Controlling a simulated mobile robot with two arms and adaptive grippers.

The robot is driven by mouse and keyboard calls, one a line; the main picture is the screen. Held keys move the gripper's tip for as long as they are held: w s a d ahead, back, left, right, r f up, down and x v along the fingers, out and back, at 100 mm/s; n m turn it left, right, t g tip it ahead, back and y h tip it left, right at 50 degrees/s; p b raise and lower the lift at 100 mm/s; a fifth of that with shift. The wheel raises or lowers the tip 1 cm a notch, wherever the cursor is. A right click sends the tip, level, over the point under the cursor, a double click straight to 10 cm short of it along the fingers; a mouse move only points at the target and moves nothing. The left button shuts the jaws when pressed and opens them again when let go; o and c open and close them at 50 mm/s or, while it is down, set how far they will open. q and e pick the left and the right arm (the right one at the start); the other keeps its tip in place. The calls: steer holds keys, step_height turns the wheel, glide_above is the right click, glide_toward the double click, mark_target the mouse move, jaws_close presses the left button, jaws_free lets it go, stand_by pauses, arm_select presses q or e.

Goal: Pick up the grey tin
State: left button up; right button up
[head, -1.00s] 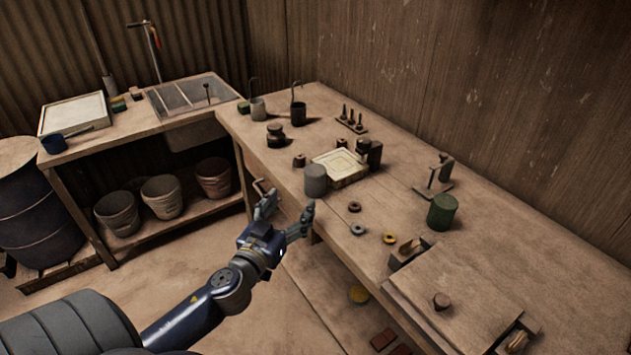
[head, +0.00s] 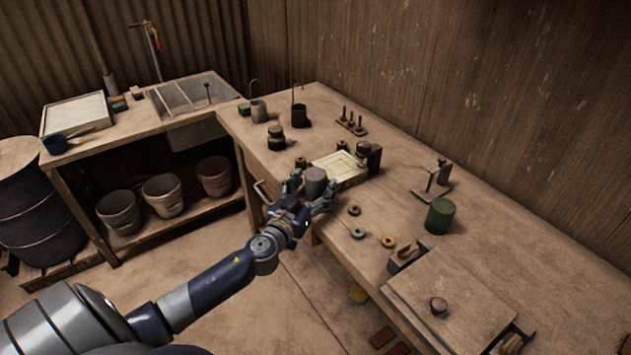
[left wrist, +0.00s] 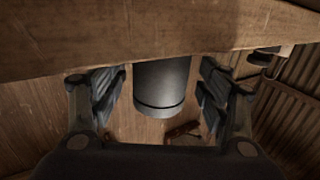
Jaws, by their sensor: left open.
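The grey tin (head: 315,181) is a short upright cylinder on the workbench, near its front edge and beside a pale square mould. My left gripper (head: 312,190) is open, with one finger on each side of the tin. In the left wrist view the tin (left wrist: 163,88) stands between the two open fingers of my left gripper (left wrist: 160,100), with a visible gap on each side. The gripper hides the tin's lower part in the head view. My right gripper is not in view.
The pale mould (head: 322,160) lies just behind the tin. Several small rings, including a yellow one (head: 388,242), lie to the right. A green tin (head: 440,214) stands farther right. A dark pot (head: 276,139) stands behind to the left.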

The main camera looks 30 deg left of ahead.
arm_select(q)
steer(key=shift+w+a, duration=0.1)
steer(key=shift+w, duration=0.65)
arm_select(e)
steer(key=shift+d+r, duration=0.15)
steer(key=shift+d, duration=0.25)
arm_select(q)
steer(key=shift+c, duration=0.4)
